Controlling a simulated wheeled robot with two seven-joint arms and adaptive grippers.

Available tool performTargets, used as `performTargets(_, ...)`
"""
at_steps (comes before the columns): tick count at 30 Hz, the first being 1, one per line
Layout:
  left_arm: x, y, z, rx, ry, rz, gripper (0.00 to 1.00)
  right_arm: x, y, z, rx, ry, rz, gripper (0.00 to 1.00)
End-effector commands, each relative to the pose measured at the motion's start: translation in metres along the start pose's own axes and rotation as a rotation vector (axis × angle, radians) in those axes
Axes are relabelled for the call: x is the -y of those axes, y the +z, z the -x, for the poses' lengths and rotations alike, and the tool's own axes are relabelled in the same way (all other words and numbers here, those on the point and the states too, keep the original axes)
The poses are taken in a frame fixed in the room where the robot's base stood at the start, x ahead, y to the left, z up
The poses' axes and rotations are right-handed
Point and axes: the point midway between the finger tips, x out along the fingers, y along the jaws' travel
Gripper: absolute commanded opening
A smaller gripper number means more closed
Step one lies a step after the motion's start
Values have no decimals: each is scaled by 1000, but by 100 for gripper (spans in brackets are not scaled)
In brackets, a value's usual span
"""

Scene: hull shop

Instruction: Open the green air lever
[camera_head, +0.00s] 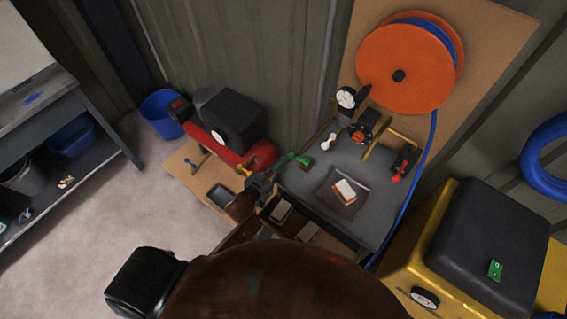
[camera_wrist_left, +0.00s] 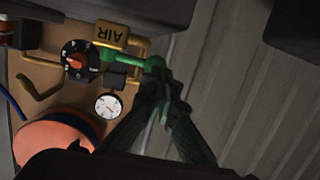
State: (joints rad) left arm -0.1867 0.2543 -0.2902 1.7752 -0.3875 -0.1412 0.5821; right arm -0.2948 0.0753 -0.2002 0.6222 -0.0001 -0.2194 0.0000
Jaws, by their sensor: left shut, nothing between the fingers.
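The green air lever (camera_head: 300,160) sits at the left edge of the grey bench, on the brass pipework. In the left wrist view the lever (camera_wrist_left: 125,57) lies roughly level beside a yellow AIR tag (camera_wrist_left: 110,35), its free end toward my fingers. My left gripper (camera_head: 264,182) is shut and empty, just left of the lever in the head view. In the left wrist view the fingertips (camera_wrist_left: 160,88) are close to the lever's end; I cannot tell whether they touch it. My right gripper is not in view.
A red compressor (camera_head: 228,150) stands left of the bench. A gauge (camera_head: 347,97), an orange hose reel (camera_head: 400,70) and a red lever (camera_head: 397,177) are to the right. A tray with a pale block (camera_head: 345,190) lies on the bench. A yellow machine (camera_head: 400,262) stands at the right.

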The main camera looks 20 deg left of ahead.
Motion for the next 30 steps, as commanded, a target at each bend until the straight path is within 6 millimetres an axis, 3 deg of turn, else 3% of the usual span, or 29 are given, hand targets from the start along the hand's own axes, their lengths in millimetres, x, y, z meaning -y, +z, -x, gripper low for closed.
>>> performTargets(3,3,-7,20,2,0,1,0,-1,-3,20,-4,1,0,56)
performTargets(9,2,-1,64,3,7,0,0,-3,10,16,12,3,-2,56)
performTargets(15,2,-2,96,1,12,-2,0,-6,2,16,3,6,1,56)
performTargets(21,4,-2,111,1,10,-2,0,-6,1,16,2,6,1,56)
performTargets(30,6,2,112,8,6,-1,0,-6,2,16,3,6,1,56)
